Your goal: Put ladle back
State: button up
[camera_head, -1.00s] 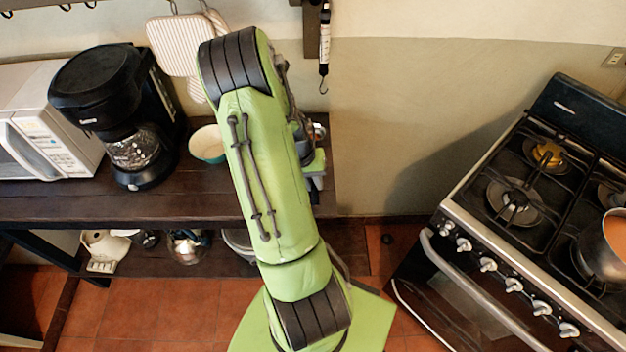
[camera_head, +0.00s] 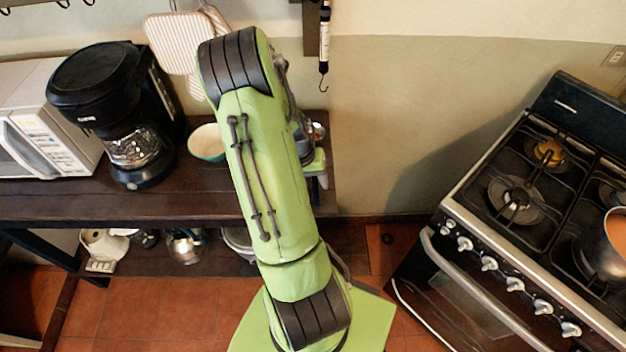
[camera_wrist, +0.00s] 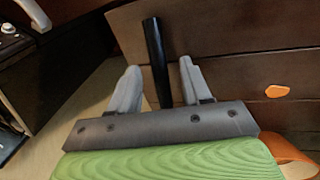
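In the wrist view, my gripper (camera_wrist: 158,88) has its two grey fingers apart. A black rod-like handle (camera_wrist: 155,50), which may be the ladle's, stands between them, with a gap visible on each side. No ladle bowl shows, so I cannot confirm what the handle belongs to. In the head view, my green arm hides most of the gripper; only a small part shows at its right edge, over the right end of the dark wooden counter (camera_head: 110,205).
A coffee maker (camera_head: 100,95), a microwave (camera_head: 40,120) and a bowl (camera_head: 207,143) stand left of my arm. The stove (camera_head: 480,215) with a pot (camera_head: 597,250) is at the right. Bare wall and floor lie between counter and stove.

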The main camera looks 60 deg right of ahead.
jog(key=p+v, duration=0.2)
jog(key=v, duration=1.4)
jog(key=shift+p, duration=0.4)
jog(key=shift+d+f, duration=0.1)
jog(key=w+a+r+n+t, duration=0.3)
jog(key=w+a+r, duration=0.2)
jog(key=a, duration=0.3)
jog(key=s+a+r+n+t, duration=0.1)
jog(key=s+a+r+n, duration=0.1)
jog(key=a, duration=0.5)
jog(key=s+a+r+n+t+y, duration=0.1)
jog(key=s+a+r+n+t, duration=0.1)
jog(key=a+n, duration=0.3)
jog(key=s+a+r+n+t, duration=0.2)
jog(key=a+r+n, duration=0.1)
jog(key=a, duration=0.6)
jog(key=shift+s+a+r+n+y, duration=0.15)
jog(key=shift+a+r+n+y, duration=0.2)
jog(key=shift+r, duration=0.15)
